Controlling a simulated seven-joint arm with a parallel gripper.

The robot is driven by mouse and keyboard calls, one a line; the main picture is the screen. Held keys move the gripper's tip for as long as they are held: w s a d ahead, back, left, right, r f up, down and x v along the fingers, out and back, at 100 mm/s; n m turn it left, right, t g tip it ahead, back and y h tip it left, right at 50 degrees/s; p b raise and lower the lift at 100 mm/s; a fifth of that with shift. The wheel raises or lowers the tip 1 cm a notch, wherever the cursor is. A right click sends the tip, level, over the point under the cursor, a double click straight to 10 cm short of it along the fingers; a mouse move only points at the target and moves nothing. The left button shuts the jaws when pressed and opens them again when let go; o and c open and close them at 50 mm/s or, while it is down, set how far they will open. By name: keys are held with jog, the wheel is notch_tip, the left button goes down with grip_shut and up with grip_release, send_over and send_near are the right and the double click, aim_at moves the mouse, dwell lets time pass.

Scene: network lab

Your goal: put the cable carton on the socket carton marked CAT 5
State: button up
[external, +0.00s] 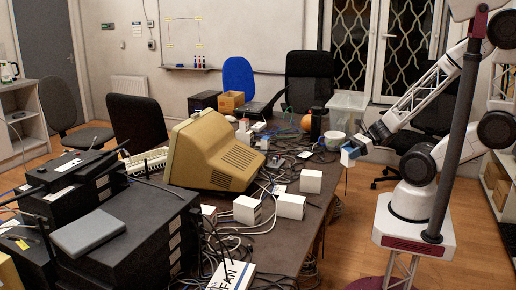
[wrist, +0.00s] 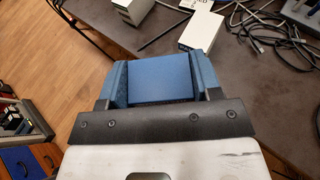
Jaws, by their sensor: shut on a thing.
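My gripper (external: 353,148) is at the right edge of the table in the external view, above the table top. In the wrist view its two blue fingers (wrist: 162,84) are shut on a blue carton (wrist: 163,76), which fills the space between them. I take this as the cable carton; in the external view it shows small, with a pale face (external: 347,157). Several white cartons stand on the table, among them one near the right edge (external: 311,181) and two nearer the camera (external: 291,206) (external: 247,210). I cannot read a CAT 5 mark on any of them.
A beige monitor (external: 215,155) stands mid-table, with black network boxes (external: 125,225) at the left. Loose cables (external: 278,160) cover much of the table.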

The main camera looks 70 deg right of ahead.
jog(key=shift+s+a+r+n+y, duration=0.15)
jog(key=shift+s+a+n+y, duration=0.15)
jog(key=shift+s+a, duration=0.25)
jog(key=shift+w+d, duration=0.1)
send_over(312, 173)
jog(key=shift+w+f, duration=0.15)
jog(key=shift+f, duration=0.65)
jog(key=shift+f, duration=1.75)
jog(key=shift+f, duration=0.1)
jog(key=o, duration=1)
